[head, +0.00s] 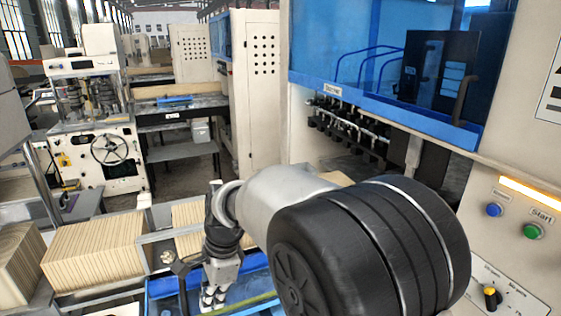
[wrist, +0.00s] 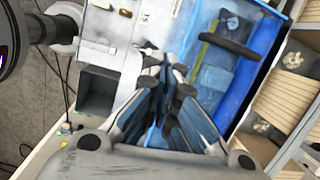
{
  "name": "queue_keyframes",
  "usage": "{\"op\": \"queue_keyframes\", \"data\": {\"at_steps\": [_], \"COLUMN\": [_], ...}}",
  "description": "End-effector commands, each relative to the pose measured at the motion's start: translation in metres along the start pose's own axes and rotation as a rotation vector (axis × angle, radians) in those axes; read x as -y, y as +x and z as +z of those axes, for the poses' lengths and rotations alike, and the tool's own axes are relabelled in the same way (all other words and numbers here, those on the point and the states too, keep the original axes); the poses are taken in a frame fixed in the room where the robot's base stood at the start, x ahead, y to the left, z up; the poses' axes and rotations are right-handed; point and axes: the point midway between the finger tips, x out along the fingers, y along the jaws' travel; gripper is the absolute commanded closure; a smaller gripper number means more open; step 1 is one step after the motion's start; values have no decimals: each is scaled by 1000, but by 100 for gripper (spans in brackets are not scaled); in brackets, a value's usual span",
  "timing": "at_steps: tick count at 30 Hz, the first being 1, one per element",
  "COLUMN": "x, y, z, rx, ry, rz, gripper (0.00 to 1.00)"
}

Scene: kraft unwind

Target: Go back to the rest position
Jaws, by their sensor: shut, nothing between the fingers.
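My gripper (head: 212,298) points down in the lower middle of the head view, in front of the blue tray (head: 262,262). Its fingers are together and hold nothing. In the wrist view my gripper (wrist: 165,75) also shows closed and empty, with the blue tray to its upper right. My own arm hides part of the tray and the machine in the head view.
A yellow-green strip (wrist: 200,50) and a dark oval thing (wrist: 229,42) show at the tray. Tan ribbed stacks (head: 97,250) stand to the left. A machine panel with a blue button (head: 493,210) and a green button (head: 530,231) rises at the right.

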Motion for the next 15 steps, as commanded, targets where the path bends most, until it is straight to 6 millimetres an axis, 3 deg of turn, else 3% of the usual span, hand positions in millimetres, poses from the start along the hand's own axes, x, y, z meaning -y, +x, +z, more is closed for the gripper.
{"op": "queue_keyframes", "data": {"at_steps": [8, 11, 15], "x": [-45, -73, -132], "y": [-26, -35, -38], "z": [-48, -69, -104], "rx": [-60, -102, -192], "ry": [-197, -299, -487], "rz": [-71, -100, -132], "gripper": [100, 100, 100]}}
